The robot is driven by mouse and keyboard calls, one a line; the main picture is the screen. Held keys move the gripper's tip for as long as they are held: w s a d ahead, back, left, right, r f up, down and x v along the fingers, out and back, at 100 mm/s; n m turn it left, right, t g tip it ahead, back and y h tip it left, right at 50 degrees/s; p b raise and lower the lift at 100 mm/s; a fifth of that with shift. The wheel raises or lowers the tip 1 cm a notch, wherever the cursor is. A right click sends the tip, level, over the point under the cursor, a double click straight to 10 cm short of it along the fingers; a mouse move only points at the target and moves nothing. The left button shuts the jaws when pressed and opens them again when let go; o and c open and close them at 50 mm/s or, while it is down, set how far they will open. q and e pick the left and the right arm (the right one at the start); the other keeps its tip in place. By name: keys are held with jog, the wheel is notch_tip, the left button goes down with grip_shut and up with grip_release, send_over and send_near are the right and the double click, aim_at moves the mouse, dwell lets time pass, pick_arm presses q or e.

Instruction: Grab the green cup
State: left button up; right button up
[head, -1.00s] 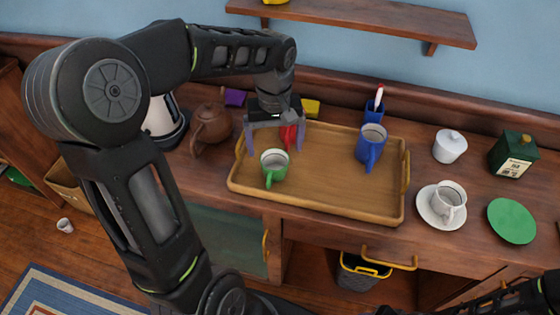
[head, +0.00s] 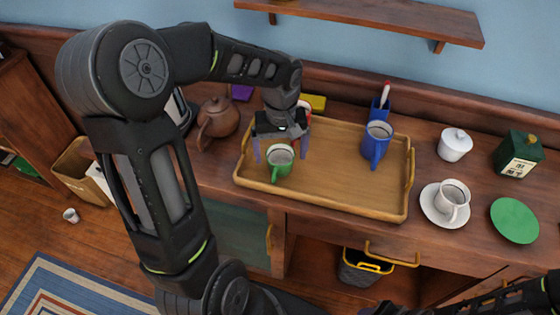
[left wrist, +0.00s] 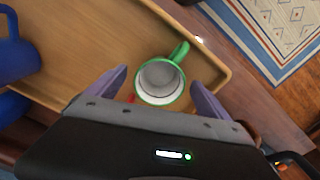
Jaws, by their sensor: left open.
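The green cup (head: 281,162) stands upright at the left end of the wooden tray (head: 330,198), its handle toward the tray's front edge. It has a white inside. My left gripper (head: 281,154) is open right behind the cup, with one purple finger on either side of it. In the left wrist view the green cup (left wrist: 161,81) shows between the two spread fingertips of the left gripper (left wrist: 162,80), with the handle pointing away from the palm. I cannot tell whether a finger touches it. My right gripper is not clearly in view.
A blue mug (head: 376,145) stands on the tray's right half. A brown teapot (head: 217,118) stands left of the tray. The tray's middle is clear.

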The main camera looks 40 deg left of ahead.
pick_arm(q)
jog(key=shift+f, duration=1.4)
jog(key=c, duration=1.6)
jog(key=shift+r, duration=0.15)
notch_tip(320, 180, up, 10)
jog(key=shift+b, duration=0.4)
